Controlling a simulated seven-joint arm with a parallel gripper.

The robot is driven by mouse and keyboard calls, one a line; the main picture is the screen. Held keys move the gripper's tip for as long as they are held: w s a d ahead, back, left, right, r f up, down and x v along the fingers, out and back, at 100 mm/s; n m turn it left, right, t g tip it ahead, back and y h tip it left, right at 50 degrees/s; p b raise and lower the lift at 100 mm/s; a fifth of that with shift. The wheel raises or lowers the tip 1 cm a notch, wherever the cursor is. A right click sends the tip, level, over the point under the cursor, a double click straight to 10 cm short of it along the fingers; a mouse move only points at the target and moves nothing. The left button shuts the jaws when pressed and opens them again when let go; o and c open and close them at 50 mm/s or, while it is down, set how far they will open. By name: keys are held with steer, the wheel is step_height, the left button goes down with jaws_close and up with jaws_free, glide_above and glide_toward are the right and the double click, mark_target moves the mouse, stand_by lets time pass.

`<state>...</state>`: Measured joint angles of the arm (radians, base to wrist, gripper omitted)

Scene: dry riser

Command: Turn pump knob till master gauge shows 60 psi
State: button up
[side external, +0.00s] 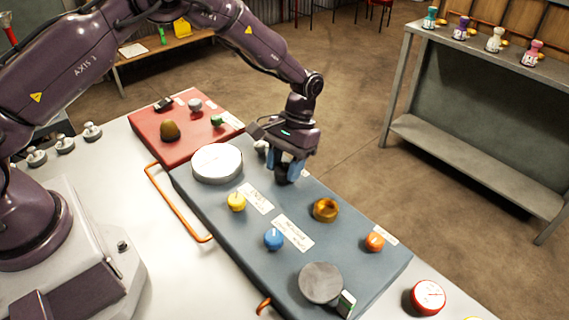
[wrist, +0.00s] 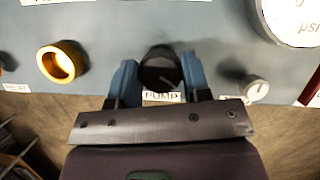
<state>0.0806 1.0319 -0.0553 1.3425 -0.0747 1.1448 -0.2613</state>
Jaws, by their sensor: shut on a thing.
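The black pump knob (wrist: 160,66) stands on the blue-grey panel, above a label reading "PUMP" (wrist: 162,96). My gripper (wrist: 158,78) has its two blue fingers on either side of the knob and is shut on it. In the side external view, my gripper (side external: 285,172) reaches down to the panel and the knob is mostly hidden between the fingers. A large white round gauge (side external: 217,163), likely the master gauge, sits at the panel's far left corner. Its edge shows in the wrist view (wrist: 296,14) with "psi" printed on it; its reading is too small to tell.
The panel also bears a yellow knob (side external: 236,201), a blue knob (side external: 273,239), a brass ring (side external: 325,210), an orange knob (side external: 374,241) and a grey disc (side external: 320,283). A red panel (side external: 160,131) adjoins behind.

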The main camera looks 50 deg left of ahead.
stand_by(0.4)
steer(key=o, duration=0.9)
steer(key=shift+o, duration=0.2)
steer(key=v, duration=1.3)
